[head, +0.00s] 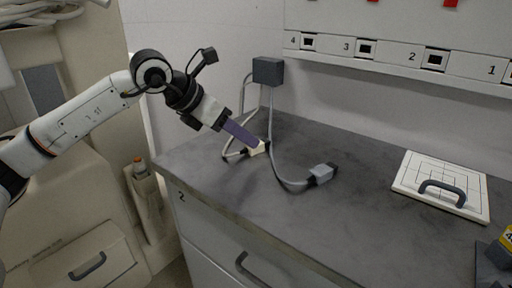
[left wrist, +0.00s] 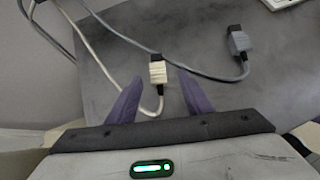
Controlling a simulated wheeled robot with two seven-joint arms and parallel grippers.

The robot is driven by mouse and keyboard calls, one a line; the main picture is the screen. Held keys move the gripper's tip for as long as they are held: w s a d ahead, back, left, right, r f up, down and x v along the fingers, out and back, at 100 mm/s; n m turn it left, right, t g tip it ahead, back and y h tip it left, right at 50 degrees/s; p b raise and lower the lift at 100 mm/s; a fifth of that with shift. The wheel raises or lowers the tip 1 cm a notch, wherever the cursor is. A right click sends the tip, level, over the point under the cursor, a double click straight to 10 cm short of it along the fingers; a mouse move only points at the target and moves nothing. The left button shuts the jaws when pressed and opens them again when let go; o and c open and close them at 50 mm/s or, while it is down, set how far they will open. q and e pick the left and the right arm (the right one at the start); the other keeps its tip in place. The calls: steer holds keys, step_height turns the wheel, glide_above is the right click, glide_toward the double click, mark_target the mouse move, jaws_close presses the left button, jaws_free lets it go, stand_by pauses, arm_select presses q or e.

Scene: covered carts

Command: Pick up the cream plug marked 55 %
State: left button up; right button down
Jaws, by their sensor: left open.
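The cream plug (head: 257,149) lies on the grey cart top near its back left, on the end of a pale cable. In the left wrist view, the cream plug (left wrist: 158,73) shows between and slightly beyond my two purple fingertips. Its marking is too small to read. My left gripper (head: 247,141) is open, tilted down toward the plug, its fingers partly hiding it in the head view. The left gripper (left wrist: 159,79) holds nothing. My right gripper is not in view.
A grey plug (head: 321,174) on a grey cable lies to the right. Both cables rise toward a dark box (head: 268,70) on the wall. A white panel with a handle (head: 441,193) lies further right. Numbered sockets (head: 366,48) line the wall. The middle of the cart top is clear.

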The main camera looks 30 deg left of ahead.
arm_select(q)
steer(key=x, duration=0.5)
steer(key=shift+w+a+r, duration=0.1)
steer(key=shift+a, duration=0.05)
steer(key=c, duration=1.2)
